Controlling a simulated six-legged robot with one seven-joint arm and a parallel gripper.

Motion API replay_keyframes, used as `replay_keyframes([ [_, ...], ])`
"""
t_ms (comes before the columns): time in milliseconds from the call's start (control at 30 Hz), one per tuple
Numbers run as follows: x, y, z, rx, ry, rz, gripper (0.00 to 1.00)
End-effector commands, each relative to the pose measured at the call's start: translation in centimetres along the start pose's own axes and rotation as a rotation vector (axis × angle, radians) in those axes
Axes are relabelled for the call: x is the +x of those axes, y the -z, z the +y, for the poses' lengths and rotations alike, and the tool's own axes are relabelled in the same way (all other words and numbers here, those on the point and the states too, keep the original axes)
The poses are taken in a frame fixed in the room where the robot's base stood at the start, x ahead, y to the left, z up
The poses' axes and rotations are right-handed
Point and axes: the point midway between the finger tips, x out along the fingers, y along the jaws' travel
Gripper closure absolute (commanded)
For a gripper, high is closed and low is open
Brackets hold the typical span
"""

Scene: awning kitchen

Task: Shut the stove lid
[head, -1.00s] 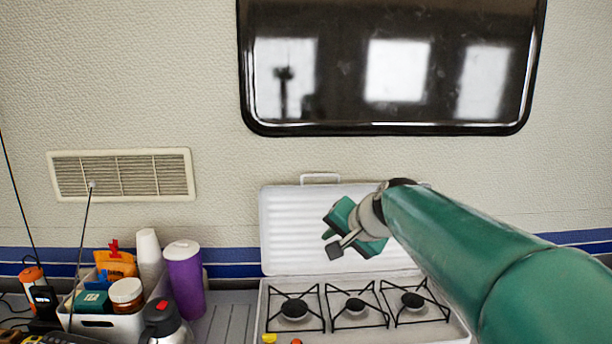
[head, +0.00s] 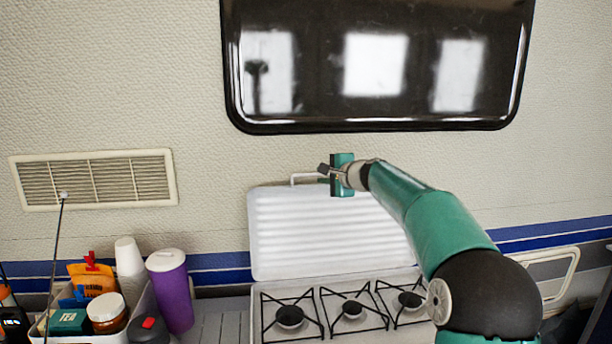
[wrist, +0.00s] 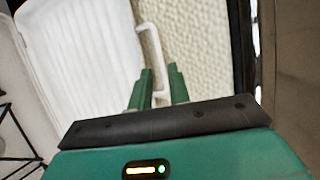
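The white stove lid (head: 320,235) stands raised against the wall behind the stove (head: 258,318), whose burners are uncovered. A pale handle (head: 302,177) sticks up from the lid's top edge. My gripper (head: 328,172) is at the right part of this handle, above the lid. In the wrist view my gripper's two green fingers (wrist: 160,78) are apart, and the handle (wrist: 150,42) runs down to the gap between them. I cannot tell whether the fingers touch it. The lid's ribbed face (wrist: 80,45) fills the left of the wrist view.
A dark window (head: 375,65) is above the lid and gripper. Left of the stove stand a purple tumbler (head: 171,292), a dark jug (head: 149,331) and a white bin (head: 143,306) with cups and jars. A vent (head: 95,180) is in the wall at left.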

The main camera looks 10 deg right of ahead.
Motion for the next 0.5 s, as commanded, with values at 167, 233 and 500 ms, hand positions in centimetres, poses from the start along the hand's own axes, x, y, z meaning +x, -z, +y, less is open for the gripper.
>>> replay_keyframes([
  [167, 3.6, 0.1, 0.3, -0.001, -0.003, 0.001, 0.81],
  [233, 4.8, 0.0, 0.3, -0.001, -0.003, 0.000, 0.81],
  [500, 8.6, 0.0, 0.2, -0.001, -0.002, 0.002, 0.81],
])
